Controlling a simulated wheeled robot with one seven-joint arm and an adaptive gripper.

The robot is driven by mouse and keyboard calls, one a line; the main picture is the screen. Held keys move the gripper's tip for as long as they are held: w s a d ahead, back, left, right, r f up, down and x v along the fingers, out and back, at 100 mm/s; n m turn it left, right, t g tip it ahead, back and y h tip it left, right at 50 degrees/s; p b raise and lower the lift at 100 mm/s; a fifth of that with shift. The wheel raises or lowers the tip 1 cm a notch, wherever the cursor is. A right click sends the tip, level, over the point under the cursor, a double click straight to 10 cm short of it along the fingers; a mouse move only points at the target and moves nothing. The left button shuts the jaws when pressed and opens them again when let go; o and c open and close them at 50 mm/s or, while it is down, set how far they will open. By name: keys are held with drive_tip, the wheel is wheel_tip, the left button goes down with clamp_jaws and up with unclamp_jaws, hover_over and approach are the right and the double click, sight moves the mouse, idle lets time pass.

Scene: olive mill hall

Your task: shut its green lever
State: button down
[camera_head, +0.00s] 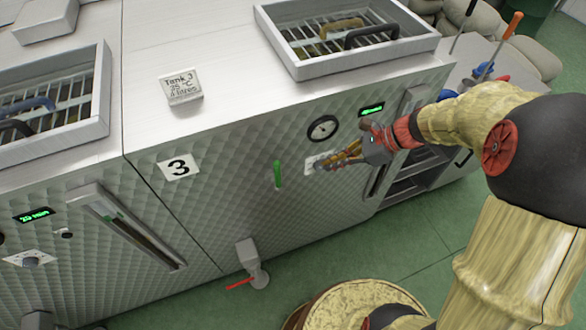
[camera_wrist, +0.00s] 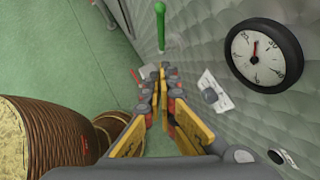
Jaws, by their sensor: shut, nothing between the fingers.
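The green lever (camera_head: 278,175) is on the quilted metal front of the tank marked 3 (camera_head: 178,167). It stands about upright in the head view. In the wrist view the green lever (camera_wrist: 160,24) shows at the top, beyond my fingertips. My gripper (camera_head: 322,164) is shut and empty, in front of the tank panel to the right of the lever and apart from it. In the wrist view my gripper (camera_wrist: 164,78) points toward the lever. Its fingers cover part of the panel behind.
A round gauge (camera_head: 323,129) and a knob plate (camera_head: 318,162) are on the panel beside my gripper. Below the lever is an outlet (camera_head: 250,262) with a red handle (camera_head: 240,284). Green floor (camera_head: 450,250) is open at right.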

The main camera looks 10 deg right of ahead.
drive_tip(key=b, duration=0.1)
approach(278, 176)
drive_tip(key=shift+a+f, duration=1.2)
drive_tip(key=shift+f, duration=1.45)
drive_tip(key=shift+w, duration=0.4)
drive_tip(key=shift+r, duration=0.1)
drive_tip(key=shift+s+a+r+h+p, duration=0.15)
drive_tip(key=shift+a+h+p, duration=0.2)
drive_tip(key=shift+p, duration=0.2)
